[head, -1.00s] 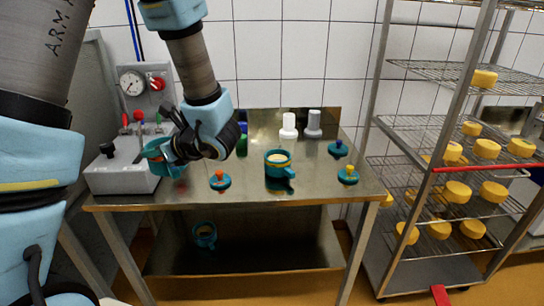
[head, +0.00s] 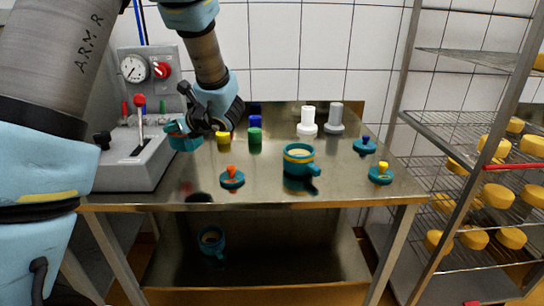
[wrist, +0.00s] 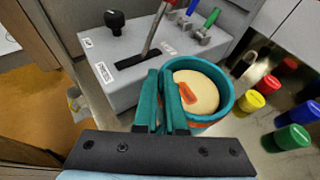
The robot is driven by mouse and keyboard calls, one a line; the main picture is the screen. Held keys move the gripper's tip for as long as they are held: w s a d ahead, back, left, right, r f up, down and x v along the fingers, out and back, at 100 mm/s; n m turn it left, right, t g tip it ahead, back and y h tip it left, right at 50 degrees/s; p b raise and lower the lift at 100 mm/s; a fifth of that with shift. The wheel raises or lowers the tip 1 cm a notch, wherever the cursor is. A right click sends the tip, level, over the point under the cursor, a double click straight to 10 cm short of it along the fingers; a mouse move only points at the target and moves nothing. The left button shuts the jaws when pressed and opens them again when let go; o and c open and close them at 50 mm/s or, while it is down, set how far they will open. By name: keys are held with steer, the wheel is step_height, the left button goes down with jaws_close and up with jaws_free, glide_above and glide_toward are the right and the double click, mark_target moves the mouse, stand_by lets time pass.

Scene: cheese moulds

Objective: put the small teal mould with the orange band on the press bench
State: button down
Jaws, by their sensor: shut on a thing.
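My gripper (head: 205,125) is shut on a small teal mould (head: 183,137) with pale cheese inside. In the wrist view, the fingers (wrist: 160,100) are closed at the mould's left side, and an orange band shows below the rim of the mould (wrist: 228,98). The mould appears held above the steel bench (head: 270,190), just right of the grey control box. A second teal mould (head: 298,168) with a yellow-orange band and a handle stands on the bench at centre right. Another teal mould (head: 211,248) is on the lower shelf, its band unclear.
The grey control box (head: 130,165) with levers and a gauge (head: 133,68) fills the bench's left end. Teal lids with orange (head: 232,182), blue (head: 364,147) and yellow (head: 380,178) knobs lie about. Coloured cylinders (head: 254,140) and pale weights (head: 307,122) stand behind. A cheese rack (head: 450,140) is at right.

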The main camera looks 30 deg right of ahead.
step_height(320, 180, down, 9)
steer(key=shift+w+d+r+p, duration=0.1)
steer(key=shift+w+r+p, duration=0.1)
steer(key=shift+p, duration=0.95)
steer(key=shift+s+f, duration=0.1)
steer(key=shift+f, duration=0.5)
steer(key=shift+f, duration=0.15)
steer(key=c, duration=1)
jaws_free()
